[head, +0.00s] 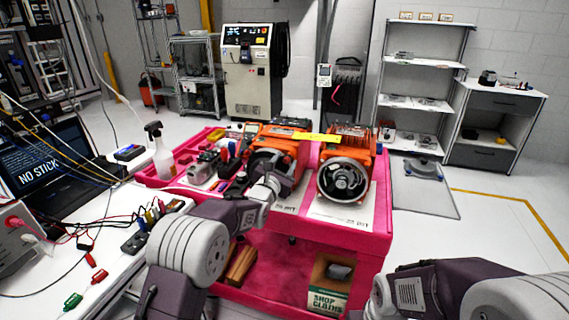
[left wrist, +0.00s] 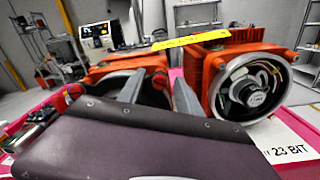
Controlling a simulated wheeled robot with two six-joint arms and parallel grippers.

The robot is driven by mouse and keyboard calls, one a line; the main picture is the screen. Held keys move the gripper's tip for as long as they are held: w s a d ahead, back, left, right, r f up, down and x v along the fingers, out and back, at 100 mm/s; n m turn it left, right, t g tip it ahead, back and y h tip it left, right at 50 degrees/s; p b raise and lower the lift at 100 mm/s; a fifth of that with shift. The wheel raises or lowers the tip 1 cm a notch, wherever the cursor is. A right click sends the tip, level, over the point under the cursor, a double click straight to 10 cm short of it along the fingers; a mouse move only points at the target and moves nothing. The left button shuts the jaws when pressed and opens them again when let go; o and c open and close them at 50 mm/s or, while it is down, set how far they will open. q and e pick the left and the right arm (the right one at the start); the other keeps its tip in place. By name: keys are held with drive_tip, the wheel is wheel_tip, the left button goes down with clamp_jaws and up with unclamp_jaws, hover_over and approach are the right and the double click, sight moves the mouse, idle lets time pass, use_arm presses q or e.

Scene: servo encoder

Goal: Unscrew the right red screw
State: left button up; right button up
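The left orange servo motor (head: 291,146) stands on the pink cart. Its round encoder end is partly hidden by my left gripper (head: 268,180). In the left wrist view, my left gripper (left wrist: 160,78) has its two grey fingers apart, pointing at this motor (left wrist: 97,77). A small red screw head (left wrist: 159,80) shows between the fingertips; I cannot tell whether they touch it. Another red round piece (left wrist: 74,90) shows at the left side of the same motor. My right gripper is out of view; only my right arm shows at the lower right.
A second orange motor (head: 361,150) with an open round encoder face (head: 343,180) stands close on the right, with a yellow strip (head: 318,139) behind. A spray bottle (head: 161,158) and small tools crowd the left of the pink cart (head: 345,238). A white bench (head: 112,232) is at left.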

use_arm(q)
drive_tip(key=shift+s, duration=0.1)
drive_tip(key=v, duration=0.9)
drive_tip(key=shift+b, duration=0.4)
